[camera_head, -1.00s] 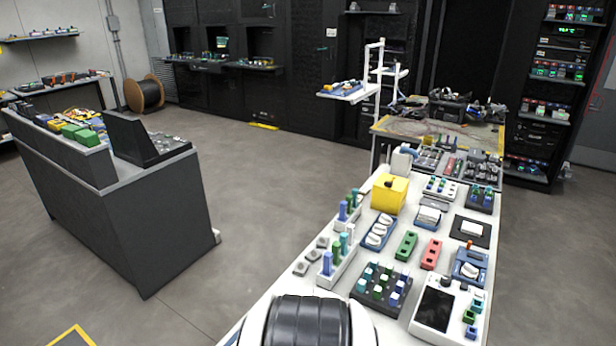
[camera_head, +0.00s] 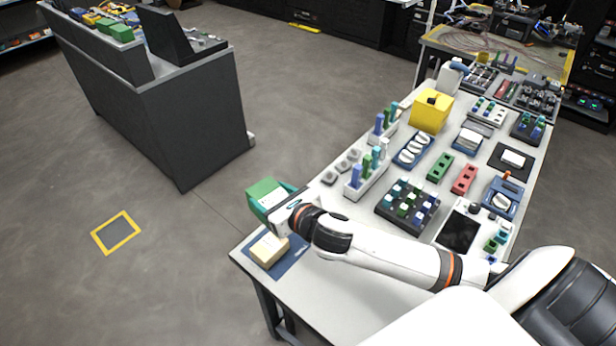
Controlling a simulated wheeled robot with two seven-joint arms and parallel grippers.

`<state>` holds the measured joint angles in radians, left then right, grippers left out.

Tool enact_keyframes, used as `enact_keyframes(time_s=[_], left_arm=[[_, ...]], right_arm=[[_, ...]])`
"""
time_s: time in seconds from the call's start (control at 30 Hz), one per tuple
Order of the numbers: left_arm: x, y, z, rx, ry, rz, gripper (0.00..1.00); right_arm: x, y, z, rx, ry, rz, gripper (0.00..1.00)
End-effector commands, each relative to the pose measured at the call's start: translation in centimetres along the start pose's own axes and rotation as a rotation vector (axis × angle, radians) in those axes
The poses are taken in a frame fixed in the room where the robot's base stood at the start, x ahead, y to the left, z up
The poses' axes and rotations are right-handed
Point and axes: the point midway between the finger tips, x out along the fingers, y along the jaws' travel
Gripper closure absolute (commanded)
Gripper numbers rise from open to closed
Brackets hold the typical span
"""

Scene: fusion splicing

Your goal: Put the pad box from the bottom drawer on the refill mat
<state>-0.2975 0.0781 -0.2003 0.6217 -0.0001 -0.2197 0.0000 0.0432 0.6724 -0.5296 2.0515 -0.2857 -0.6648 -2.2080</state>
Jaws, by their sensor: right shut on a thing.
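My right arm reaches in from the right, and its gripper (camera_head: 274,208) is at the near left part of the white table. It is shut, it seems on a green box (camera_head: 266,191), held at the table's left edge; the fingertips are partly hidden. I cannot tell for sure that this is the pad box. A blue mat (camera_head: 291,264), which looks like the refill mat, lies at the table's near left corner. A tan box (camera_head: 268,248) sits on it, just below the gripper in the picture. My left gripper and the bottom drawer are not in view.
The white table (camera_head: 330,290) has free room right of the mat. Beyond the arm stand a rack of coloured vials (camera_head: 366,178), a dark block of vials (camera_head: 408,204) and a yellow box (camera_head: 431,112). A dark console (camera_head: 195,110) stands apart at the left.

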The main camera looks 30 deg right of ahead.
Motion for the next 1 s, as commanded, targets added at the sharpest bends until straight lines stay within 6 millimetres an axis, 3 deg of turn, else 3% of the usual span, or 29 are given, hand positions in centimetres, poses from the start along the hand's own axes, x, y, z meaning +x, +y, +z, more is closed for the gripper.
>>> enact_keyframes(time_s=[0.1, 0.2, 0.4, 0.63, 1.0], left_arm=[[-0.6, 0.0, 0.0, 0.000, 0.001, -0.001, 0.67], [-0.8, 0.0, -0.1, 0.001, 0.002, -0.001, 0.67], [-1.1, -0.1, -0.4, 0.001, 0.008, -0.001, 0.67], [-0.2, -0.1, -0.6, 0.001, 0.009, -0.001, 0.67], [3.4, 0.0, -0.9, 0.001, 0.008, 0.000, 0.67]], right_arm=[[2.7, 2.5, 2.5, -0.023, -0.003, -0.057, 0.65], [4.1, 4.5, 4.2, -0.034, -0.002, -0.098, 0.65], [5.2, 7.4, 6.3, -0.046, 0.001, -0.143, 0.65], [5.7, 8.1, 7.7, -0.046, 0.003, -0.155, 0.65], [6.9, 8.0, 11.6, -0.047, 0.002, -0.154, 0.65]])
